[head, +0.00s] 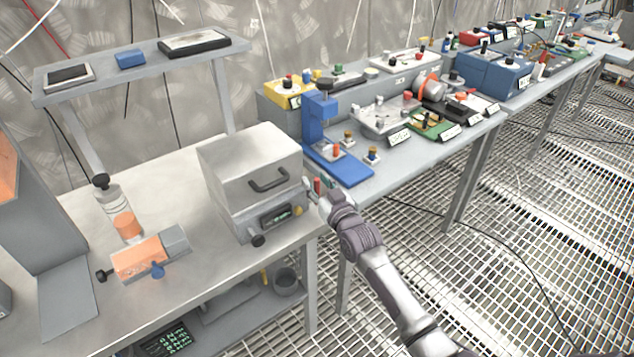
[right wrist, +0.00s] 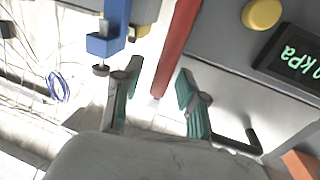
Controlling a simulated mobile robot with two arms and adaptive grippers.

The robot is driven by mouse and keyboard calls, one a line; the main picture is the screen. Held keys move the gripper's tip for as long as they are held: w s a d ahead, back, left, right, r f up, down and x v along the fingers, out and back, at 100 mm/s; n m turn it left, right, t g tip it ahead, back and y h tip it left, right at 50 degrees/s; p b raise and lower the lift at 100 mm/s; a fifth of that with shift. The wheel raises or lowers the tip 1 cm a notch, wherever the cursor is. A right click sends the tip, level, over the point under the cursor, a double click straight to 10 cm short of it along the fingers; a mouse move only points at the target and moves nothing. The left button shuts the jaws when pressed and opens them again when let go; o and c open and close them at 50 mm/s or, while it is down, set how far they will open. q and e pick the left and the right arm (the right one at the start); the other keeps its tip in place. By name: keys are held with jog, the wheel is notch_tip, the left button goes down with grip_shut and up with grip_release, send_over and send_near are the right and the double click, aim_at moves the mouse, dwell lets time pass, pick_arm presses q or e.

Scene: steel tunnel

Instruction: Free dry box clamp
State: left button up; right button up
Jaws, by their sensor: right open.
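The dry box (head: 250,165) is a grey metal box with a dark handle on its lid, standing on the near bench. A red bar (head: 317,186), which looks like the clamp lever, stands at its right side. In the right wrist view the red bar (right wrist: 178,48) reaches down from the top towards the gap between my fingers. My right gripper (head: 324,187) is open beside the box; its teal-padded fingers (right wrist: 158,92) lie on either side of the bar's end. Contact cannot be told. My left gripper is out of view.
The box front has a display (head: 276,215), a yellow button (head: 298,211) and a black knob (head: 258,240). A blue stand (head: 320,118) rises close behind my right gripper. An orange block (head: 138,258) and a bottle (head: 110,195) are on the left.

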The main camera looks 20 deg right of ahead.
grip_shut()
jog(key=shift+d+r+m, duration=0.1)
jog(key=shift+d+m, duration=0.05)
jog(key=shift+m, duration=0.15)
dwell(0.4)
jog(key=w+d+f+m+g+y+b, duration=0.2)
jog(key=d+f+m+b, duration=0.2)
jog(key=m, duration=0.9)
jog(key=shift+d+f+m+g+b, duration=0.3)
jog(key=shift+d+f+g+b, duration=0.1)
jog(key=shift+d+f, duration=0.4)
